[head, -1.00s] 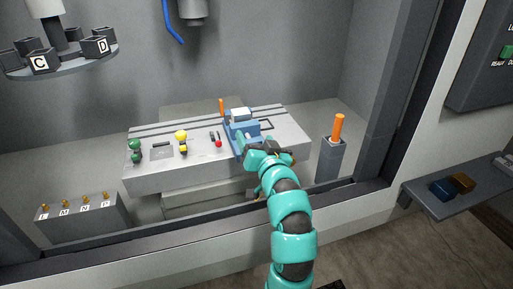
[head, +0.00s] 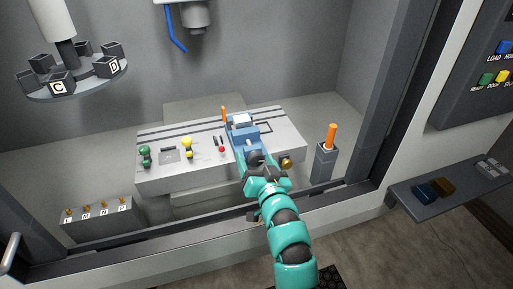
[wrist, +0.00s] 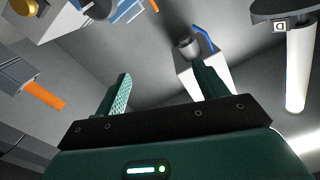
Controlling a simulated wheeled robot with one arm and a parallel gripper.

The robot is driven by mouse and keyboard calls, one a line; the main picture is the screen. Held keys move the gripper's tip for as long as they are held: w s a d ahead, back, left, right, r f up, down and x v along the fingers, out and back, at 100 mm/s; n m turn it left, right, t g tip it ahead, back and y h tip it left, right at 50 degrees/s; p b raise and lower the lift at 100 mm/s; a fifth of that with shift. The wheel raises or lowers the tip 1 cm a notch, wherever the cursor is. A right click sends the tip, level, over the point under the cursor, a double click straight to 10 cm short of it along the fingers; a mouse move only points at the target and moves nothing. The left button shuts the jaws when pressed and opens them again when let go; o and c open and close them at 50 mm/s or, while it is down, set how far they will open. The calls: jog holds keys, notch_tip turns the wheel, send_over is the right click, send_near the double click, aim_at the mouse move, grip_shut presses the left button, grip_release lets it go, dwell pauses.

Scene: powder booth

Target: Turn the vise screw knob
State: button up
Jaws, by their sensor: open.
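The blue vise (head: 246,139) with a pale block (head: 241,119) in it stands on the grey bench, right of its middle, in the head view. Part of it, blue and pale, shows at the top edge of the wrist view (wrist: 124,10). My arm hides the vise's near end, and I cannot make out its screw knob. My gripper (wrist: 164,76) is open, with nothing between its two green fingers in the wrist view. In the head view the end of my arm is just in front of the vise, and the fingers cannot be made out clearly.
A brass knob (head: 287,163) is on the bench front, right of my arm. An orange handle (head: 331,137) stands on a grey post (head: 323,164) farther right. Green and yellow knobs are left on the bench. A carousel (head: 72,88) hangs at upper left. The booth sill crosses below my arm.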

jog(key=shift+s+r+p, duration=0.25)
jog(key=shift+s+p, duration=0.25)
jog(key=shift+p, duration=0.1)
jog(key=shift+s+r+p, duration=0.2)
jog(key=shift+s+p, duration=0.25)
jog(key=shift+p, duration=0.15)
